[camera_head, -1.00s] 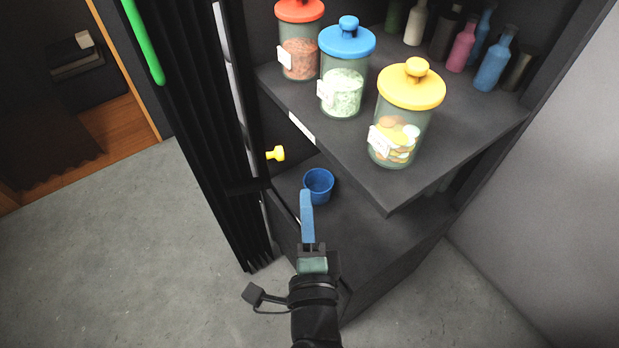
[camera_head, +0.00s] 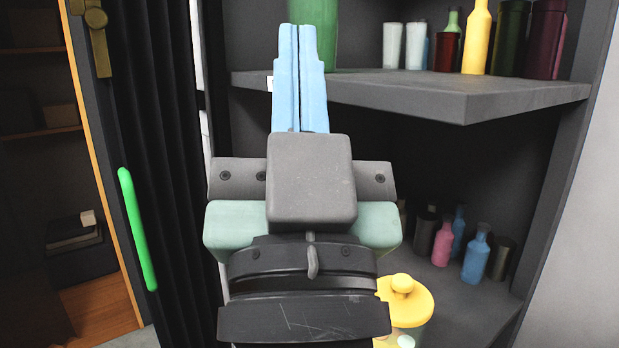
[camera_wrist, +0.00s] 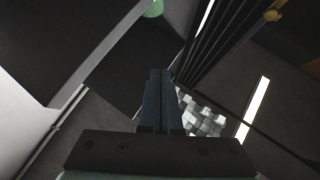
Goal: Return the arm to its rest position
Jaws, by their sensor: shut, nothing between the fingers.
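My gripper (camera_head: 300,80) is raised large in the middle of the head view, in front of the dark shelf unit, with its blue fingers pointing up. The two fingers lie together with nothing between them. In the wrist view the shut fingers (camera_wrist: 160,100) point away from the camera toward dark surfaces. My gripper and wrist hide the middle of the shelf unit and most of the lower shelf's left part.
The upper shelf (camera_head: 420,95) holds bottles and cups, and a green container (camera_head: 318,35) stands behind my fingertips. A yellow-lidded jar (camera_head: 405,300) shows just right of my wrist. A black folded door (camera_head: 150,160) with a green handle (camera_head: 137,230) stands at left.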

